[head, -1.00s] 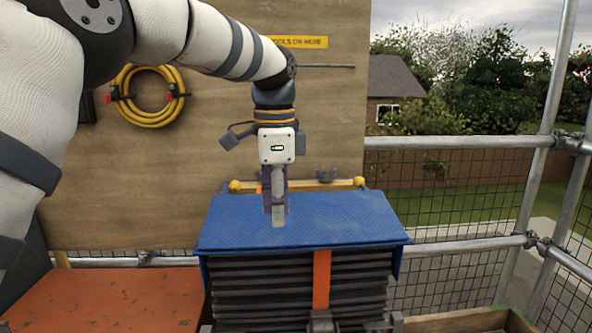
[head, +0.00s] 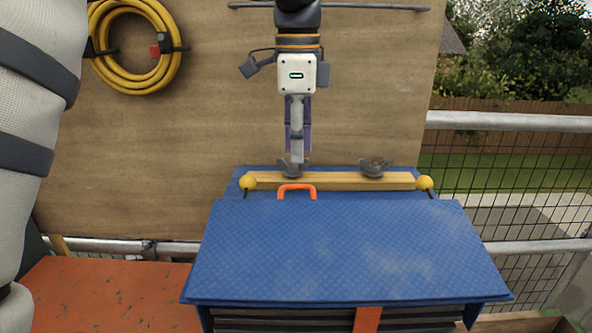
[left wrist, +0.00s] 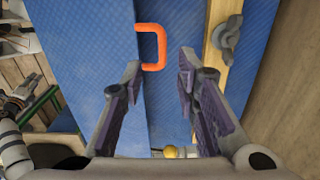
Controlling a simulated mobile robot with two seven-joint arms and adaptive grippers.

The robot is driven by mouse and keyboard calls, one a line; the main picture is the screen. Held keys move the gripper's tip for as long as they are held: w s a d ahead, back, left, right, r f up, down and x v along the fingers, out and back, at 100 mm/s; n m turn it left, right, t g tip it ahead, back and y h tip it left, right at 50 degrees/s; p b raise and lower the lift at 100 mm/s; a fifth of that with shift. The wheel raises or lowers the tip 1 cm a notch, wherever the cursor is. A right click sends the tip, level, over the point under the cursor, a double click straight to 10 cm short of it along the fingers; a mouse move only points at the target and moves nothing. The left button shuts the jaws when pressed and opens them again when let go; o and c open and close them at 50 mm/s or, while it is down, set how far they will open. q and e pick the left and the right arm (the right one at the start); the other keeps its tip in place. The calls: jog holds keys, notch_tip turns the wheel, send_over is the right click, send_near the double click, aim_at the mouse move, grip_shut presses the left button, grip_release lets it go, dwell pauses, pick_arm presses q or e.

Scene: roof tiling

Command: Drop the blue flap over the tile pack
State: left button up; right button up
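The blue flap (head: 350,250) lies flat over the top of the tile pack (head: 300,325). An orange handle (head: 297,188) stands at the flap's back edge, just in front of a wooden batten (head: 335,181). In the left wrist view the handle (left wrist: 163,45) lies beyond the fingertips, apart from them. My left gripper (head: 296,160) points down over the back of the pack, in front of the left wing nut. The left wrist view shows its fingers (left wrist: 160,70) apart with nothing between them. My right gripper is out of view.
Yellow knobs (head: 248,183) cap the batten ends, and a wing nut (head: 376,168) sits on its right part. A plywood board (head: 210,150) stands behind. An orange surface (head: 105,290) lies to the left; metal rails and mesh (head: 520,180) are at right.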

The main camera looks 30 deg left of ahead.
pick_arm(q)
notch_tip(320, 180, down, 6)
jog(key=shift+w+a+f, duration=0.1)
jog(key=shift+w+f, duration=0.05)
jog(key=shift+f, duration=0.05)
grip_shut()
